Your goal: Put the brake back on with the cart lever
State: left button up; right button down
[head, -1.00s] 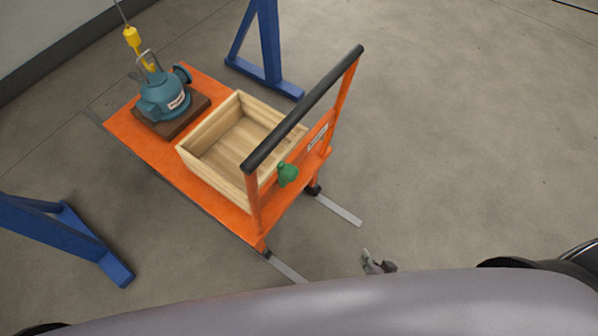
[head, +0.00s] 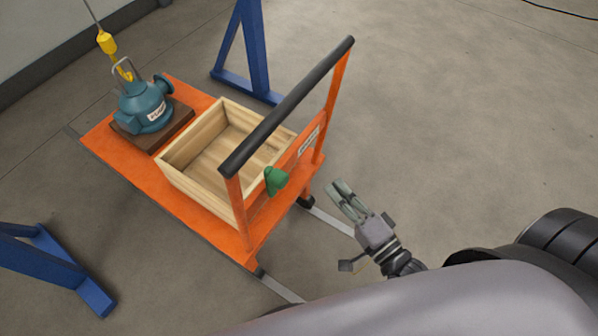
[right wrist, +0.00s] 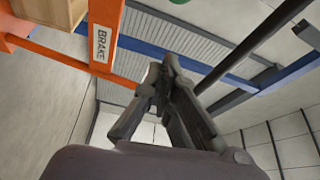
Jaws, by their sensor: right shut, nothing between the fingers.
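The orange cart (head: 190,205) stands left of centre in the head view, with a black push bar (head: 290,105) across its near end. The green lever knob (head: 276,180) sits on the crossbar below the push bar. A white label (head: 309,140) is on that crossbar; in the right wrist view the label (right wrist: 101,44) reads BRAKE. My right gripper (head: 343,194) is shut and empty, to the right of the green lever and apart from it. My left gripper is not in view.
A wooden crate (head: 170,173) and a teal pump (head: 144,107) on a brown block ride on the cart. A yellow hoist hook (head: 107,43) hangs at the pump. Blue stands (head: 246,80) flank the cart. Floor at the right is clear.

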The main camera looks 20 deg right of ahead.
aim_at(276, 186)
jog(key=shift+w, duration=0.15)
jog(key=w+a+p, duration=0.1)
jog(key=w+a, duration=0.5)
jog(key=w, duration=0.1)
dwell(0.4)
